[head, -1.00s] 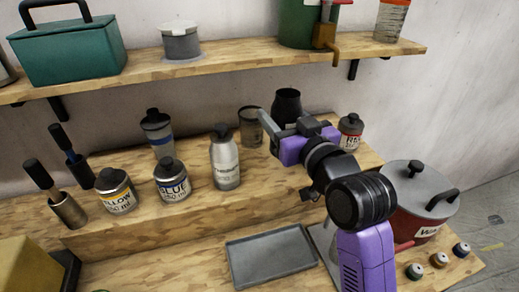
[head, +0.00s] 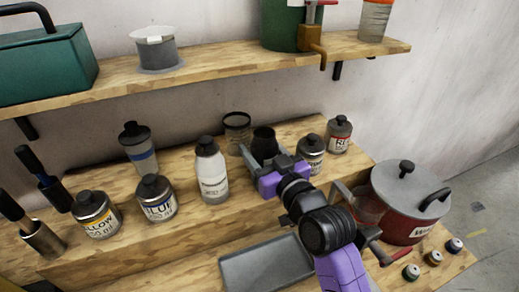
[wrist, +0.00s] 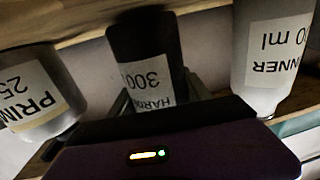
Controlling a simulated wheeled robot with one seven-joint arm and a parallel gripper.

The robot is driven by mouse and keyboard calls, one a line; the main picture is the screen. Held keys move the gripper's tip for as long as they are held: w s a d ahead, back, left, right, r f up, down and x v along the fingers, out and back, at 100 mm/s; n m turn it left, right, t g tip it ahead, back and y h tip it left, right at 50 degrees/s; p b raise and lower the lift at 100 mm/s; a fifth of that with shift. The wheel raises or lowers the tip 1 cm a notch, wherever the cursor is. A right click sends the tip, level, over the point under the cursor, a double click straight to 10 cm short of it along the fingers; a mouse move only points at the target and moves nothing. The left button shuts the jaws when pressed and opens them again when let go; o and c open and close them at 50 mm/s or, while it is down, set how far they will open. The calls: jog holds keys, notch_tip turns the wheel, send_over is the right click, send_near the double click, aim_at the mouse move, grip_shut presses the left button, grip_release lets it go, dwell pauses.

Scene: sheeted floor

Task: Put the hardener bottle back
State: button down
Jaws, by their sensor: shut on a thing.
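The hardener bottle (head: 264,138) is dark, and its top shows above my gripper in the head view. In the wrist view the bottle (wrist: 145,60) appears upside down, with a white label reading "300" and "HARD". My gripper (head: 262,158) is shut on it, with a finger on each side. The bottle is over the raised wooden step, between the thinner bottle (head: 212,172) and the primer bottle (head: 311,152). My gripper hides its base, so I cannot tell whether it touches the step.
A clear cup (head: 237,128) stands close behind left. A red-labelled bottle (head: 339,134) is at the right. A red pot (head: 408,205) and grey tray (head: 266,262) are lower. The shelf (head: 200,66) runs above.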

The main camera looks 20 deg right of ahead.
jog(key=shift+f, duration=0.15)
jog(key=shift+f, duration=0.15)
jog(key=shift+c, duration=2.4)
grip_release()
jog(key=s, duration=0.2)
jog(key=s+b, duration=0.1)
jog(key=s, duration=0.4)
jog(key=shift+s+d+b, duration=0.25)
jog(key=shift+d+b, duration=0.05)
jog(key=shift+d, duration=0.1)
jog(key=shift+s, duration=0.1)
